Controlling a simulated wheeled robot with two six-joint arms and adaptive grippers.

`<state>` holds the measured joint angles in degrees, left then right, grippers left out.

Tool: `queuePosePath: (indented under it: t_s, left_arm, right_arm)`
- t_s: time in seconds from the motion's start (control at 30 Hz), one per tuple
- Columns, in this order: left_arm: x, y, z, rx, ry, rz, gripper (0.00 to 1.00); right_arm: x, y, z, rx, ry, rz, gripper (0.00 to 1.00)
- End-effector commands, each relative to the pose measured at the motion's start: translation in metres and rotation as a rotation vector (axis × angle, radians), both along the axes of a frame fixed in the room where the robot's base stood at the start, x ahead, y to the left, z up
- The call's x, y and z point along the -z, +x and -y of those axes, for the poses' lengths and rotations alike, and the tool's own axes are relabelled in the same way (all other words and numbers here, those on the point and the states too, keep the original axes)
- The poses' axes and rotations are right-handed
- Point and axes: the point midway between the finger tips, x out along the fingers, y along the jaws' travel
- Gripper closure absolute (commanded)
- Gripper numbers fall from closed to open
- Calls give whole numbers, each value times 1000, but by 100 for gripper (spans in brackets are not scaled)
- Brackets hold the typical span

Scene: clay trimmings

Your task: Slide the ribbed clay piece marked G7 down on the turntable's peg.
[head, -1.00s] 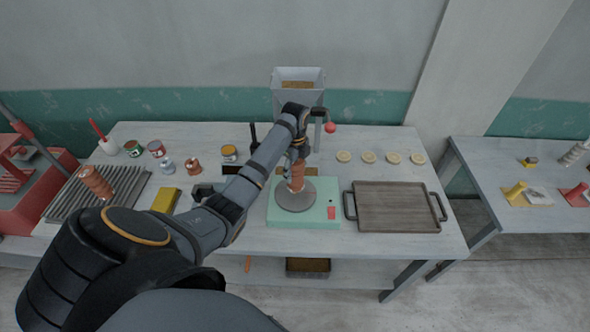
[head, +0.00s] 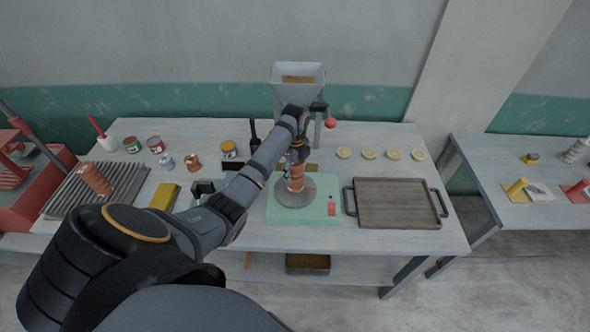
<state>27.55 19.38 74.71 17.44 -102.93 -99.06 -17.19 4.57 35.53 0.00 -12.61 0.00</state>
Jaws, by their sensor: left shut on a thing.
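My left gripper (head: 298,158) is shut on an orange-brown ribbed clay piece (head: 296,178), held upright over the turntable. The turntable is a grey disc (head: 294,196) on a pale green base (head: 320,209) with a red switch. The piece's lower end is at or just above the middle of the disc; I cannot tell if it touches. The peg is hidden, and the G7 mark is too small to read. Another ribbed clay piece (head: 95,179) sits on the slatted rack (head: 120,181) at the left. My right gripper is not in view.
A wooden tray with dark handles (head: 395,217) is just right of the turntable. Behind stand a grey hopper (head: 299,71) and a red-knobbed lever (head: 330,124). Several cans and jars and a yellow block (head: 165,196) are to the left. Several pale discs (head: 368,153) lie behind the tray.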

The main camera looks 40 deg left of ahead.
Motion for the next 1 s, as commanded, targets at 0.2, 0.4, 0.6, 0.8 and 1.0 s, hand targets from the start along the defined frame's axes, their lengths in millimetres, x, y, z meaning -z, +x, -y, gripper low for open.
queuePosePath:
  t_s: [0.2, 0.4, 0.6, 0.8, 1.0]
  left_arm:
    - [2, 0, 0, 0, 0, -1, 24]
    - [2, 0, 0, 0, 0, -1, 18]
    - [-1, 0, 0, -1, 0, -1, 18]
    - [-36, 0, 0, 0, 2, 3, 18]
    - [-67, 0, 0, 0, 1, 2, 18]
  right_arm:
    - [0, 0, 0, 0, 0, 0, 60]
    - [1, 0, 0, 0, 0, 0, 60]
    - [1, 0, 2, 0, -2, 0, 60]
    - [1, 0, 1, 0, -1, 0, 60]
    - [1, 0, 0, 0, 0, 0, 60]
